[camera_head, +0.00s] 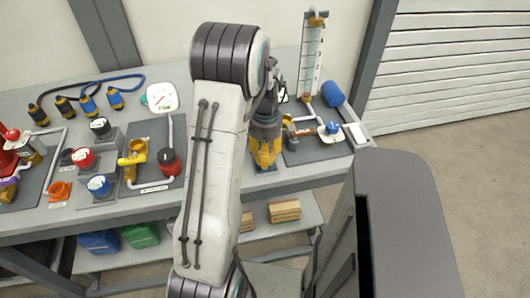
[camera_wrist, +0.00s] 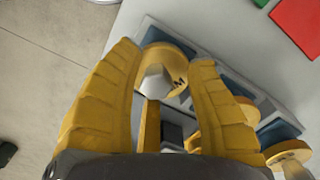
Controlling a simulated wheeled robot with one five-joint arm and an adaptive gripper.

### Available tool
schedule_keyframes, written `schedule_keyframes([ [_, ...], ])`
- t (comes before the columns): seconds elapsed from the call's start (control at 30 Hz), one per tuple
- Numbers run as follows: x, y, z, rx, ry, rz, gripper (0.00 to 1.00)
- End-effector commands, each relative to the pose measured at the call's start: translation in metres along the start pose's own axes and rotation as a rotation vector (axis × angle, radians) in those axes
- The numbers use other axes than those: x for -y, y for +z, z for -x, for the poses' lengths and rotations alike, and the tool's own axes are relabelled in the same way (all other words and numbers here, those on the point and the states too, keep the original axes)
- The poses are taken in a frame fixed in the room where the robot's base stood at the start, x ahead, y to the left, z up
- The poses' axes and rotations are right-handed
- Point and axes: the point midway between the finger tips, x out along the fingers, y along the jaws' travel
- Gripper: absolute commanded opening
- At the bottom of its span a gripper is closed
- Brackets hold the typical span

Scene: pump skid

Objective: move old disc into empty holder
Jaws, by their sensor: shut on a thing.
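My gripper (camera_wrist: 166,58) has its yellow fingers closed around a yellow disc (camera_wrist: 178,62) marked "M". A pale grey cylinder (camera_wrist: 156,80) stands out from the disc toward the camera. A narrow yellow piece (camera_wrist: 150,127) shows below it, between the fingers. Blue-grey pads of a holder row (camera_wrist: 240,88) lie beyond and right of the fingers, and another yellow disc (camera_wrist: 290,152) shows at lower right. In the head view my gripper (camera_head: 264,163) points down near the bench's front edge; the disc is hidden there. I cannot tell which holder is empty or whether the disc touches one.
Right of my gripper, a dark board (camera_head: 318,150) carries pipework, a blue-handled valve (camera_head: 333,128) and a tall sight tube (camera_head: 312,60). A gauge (camera_head: 162,97), red valve (camera_head: 169,161) and colored knobs stand left of my arm. The floor (camera_wrist: 45,75) shows beyond the bench edge.

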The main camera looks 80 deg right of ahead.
Motion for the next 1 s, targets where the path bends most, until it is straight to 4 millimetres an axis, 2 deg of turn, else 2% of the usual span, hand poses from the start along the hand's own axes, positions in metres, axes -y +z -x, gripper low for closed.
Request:
schedule_keyframes([
  [0.03, 0.000, 0.000, 0.000, 0.000, 0.000, 0.000, 0.54],
  [0.27, 0.000, 0.000, 0.000, 0.000, 0.000, 0.000, 0.74],
  [0.6, 0.000, 0.000, 0.004, 0.000, 0.000, 0.000, 0.74],
  [0.77, 0.000, -0.001, 0.021, -0.005, -0.002, 0.000, 0.74],
  [1.0, 0.000, -0.001, 0.063, -0.005, -0.002, 0.000, 0.74],
])
